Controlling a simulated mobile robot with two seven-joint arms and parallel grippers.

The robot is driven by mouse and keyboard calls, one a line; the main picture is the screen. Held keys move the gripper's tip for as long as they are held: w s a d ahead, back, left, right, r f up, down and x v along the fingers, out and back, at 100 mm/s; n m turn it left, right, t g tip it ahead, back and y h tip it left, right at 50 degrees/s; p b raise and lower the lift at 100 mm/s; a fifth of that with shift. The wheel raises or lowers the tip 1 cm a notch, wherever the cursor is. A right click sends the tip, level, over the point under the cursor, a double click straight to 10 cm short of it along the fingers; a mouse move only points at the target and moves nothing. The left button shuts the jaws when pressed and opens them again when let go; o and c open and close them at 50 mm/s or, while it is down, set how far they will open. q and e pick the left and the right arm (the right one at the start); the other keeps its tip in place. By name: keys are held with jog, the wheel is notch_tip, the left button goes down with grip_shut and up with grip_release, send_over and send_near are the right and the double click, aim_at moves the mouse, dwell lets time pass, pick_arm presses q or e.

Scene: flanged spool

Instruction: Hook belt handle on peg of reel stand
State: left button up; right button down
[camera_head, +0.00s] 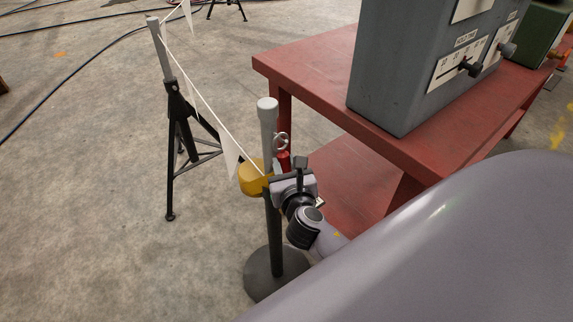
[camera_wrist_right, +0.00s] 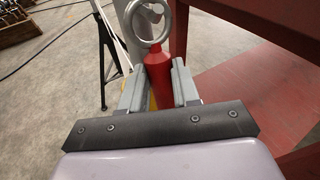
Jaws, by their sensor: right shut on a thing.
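The belt handle (camera_head: 284,161) is red with a metal ring (camera_head: 281,141) at its top. My right gripper (camera_head: 285,177) is shut on the red handle, beside the reel stand (camera_head: 274,235). The stand has a grey-topped post, a yellow reel (camera_head: 252,178) and a round dark base. In the right wrist view the red handle (camera_wrist_right: 158,76) stands upright between the two fingers, with the ring (camera_wrist_right: 148,20) above it. The grey post lies just behind the ring there. I cannot make out a separate peg, or whether the ring touches the post. My left gripper is out of view.
A red table (camera_head: 330,66) carries a large grey control box (camera_head: 395,85) right of the stand. A black tripod (camera_head: 180,125) stands at left, with a white line of pennants (camera_head: 231,152) running between it and the reel. Open concrete floor lies at the left front.

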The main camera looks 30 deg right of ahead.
dwell(0.3)
jog(key=c, duration=0.7)
grip_release()
jog(key=shift+c, duration=0.2)
jog(key=shift+s+a, duration=0.2)
jog(key=shift+s, duration=0.2)
jog(key=v, duration=0.6)
jog(key=shift+s, duration=0.15)
